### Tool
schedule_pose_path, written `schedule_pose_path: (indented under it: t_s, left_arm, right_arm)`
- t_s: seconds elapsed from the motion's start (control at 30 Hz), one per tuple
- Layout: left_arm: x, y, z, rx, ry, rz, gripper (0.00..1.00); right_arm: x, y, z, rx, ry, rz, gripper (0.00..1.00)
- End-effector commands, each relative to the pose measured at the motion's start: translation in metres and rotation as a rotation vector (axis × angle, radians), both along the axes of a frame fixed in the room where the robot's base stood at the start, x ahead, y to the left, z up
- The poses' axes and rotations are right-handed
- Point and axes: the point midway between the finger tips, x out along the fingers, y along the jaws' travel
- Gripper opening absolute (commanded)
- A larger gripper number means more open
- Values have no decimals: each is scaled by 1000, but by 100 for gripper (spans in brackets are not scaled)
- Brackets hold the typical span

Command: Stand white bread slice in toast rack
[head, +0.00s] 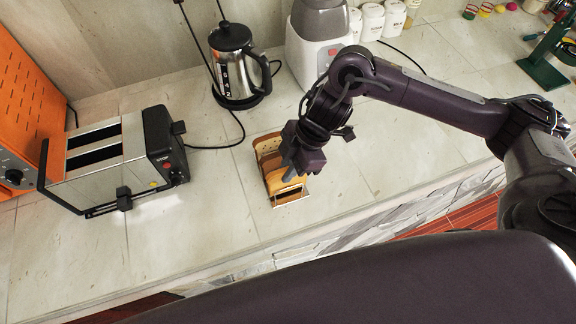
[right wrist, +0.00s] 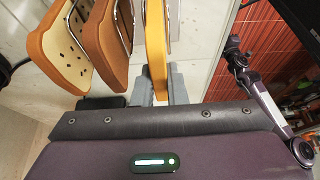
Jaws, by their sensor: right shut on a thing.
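The toast rack (head: 277,203) stands on the counter, a wire rack holding several slices upright. Its wire loops also show in the right wrist view (right wrist: 122,22). My right gripper (head: 291,176) is low over the front part of the rack. In the right wrist view its grey fingers (right wrist: 160,88) are shut on a slice with a yellow-orange crust, which I take for the white bread slice (right wrist: 155,45). This slice is upright between wire loops; I cannot tell whether it rests on the rack's base. My left gripper is out of view.
A brown slice (right wrist: 104,42) and a seeded slice (right wrist: 65,50) stand beside the held one. A steel toaster (head: 95,165) is to the left, a kettle (head: 235,65) and a blender base (head: 315,50) behind. The counter is clear between toaster and rack.

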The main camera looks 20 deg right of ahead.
Motion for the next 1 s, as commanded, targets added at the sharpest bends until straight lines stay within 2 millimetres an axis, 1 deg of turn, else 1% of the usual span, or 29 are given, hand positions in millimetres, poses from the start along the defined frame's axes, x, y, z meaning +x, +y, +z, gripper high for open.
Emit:
schedule_pose_path:
  t_s: [0.57,0.6,0.7,0.8,1.0]
  left_arm:
    - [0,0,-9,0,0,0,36]
    - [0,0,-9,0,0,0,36]
    - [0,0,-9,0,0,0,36]
    - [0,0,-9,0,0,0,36]
    - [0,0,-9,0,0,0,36]
  right_arm:
    - [0,0,-15,1,0,-1,0]
    - [0,0,-15,1,0,-1,13]
    - [0,0,-15,1,0,0,26]
    - [0,0,-15,1,0,0,37]
    - [0,0,-15,0,0,0,37]
